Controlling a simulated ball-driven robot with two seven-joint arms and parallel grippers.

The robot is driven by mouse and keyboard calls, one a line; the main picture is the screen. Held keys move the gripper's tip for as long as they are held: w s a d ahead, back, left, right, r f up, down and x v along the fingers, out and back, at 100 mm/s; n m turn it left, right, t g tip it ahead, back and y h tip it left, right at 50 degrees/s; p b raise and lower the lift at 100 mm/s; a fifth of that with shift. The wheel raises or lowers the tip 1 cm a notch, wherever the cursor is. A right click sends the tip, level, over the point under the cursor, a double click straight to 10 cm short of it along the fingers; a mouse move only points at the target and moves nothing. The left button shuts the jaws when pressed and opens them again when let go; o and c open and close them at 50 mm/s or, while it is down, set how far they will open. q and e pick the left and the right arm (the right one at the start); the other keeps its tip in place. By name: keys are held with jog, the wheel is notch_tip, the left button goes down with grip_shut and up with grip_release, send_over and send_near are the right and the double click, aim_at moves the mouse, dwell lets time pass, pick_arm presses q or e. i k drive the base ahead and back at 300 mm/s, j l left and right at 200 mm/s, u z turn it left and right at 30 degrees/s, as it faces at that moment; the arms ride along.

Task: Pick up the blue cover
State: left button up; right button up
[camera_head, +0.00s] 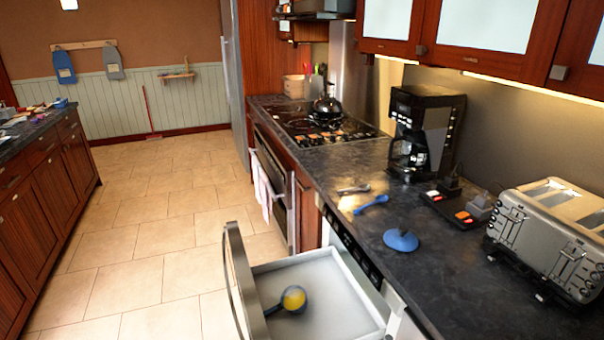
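The blue cover (401,241) is a round, flat blue disc with a small raised knob on top. It lies on the dark countertop (450,290), near the counter's front edge and just right of the open drawer (330,275). Nothing touches or covers it. Neither of my grippers is in view.
The drawer is pulled out with a dark, handled bowl (293,299) holding something yellow inside. A blue utensil (371,204) and a small metallic item (353,189) lie behind the cover. A toaster (550,240) stands right, a coffee maker (425,135) behind. Floor left is clear.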

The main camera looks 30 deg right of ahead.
aim_at(400, 239)
jog(key=z, duration=1.55)
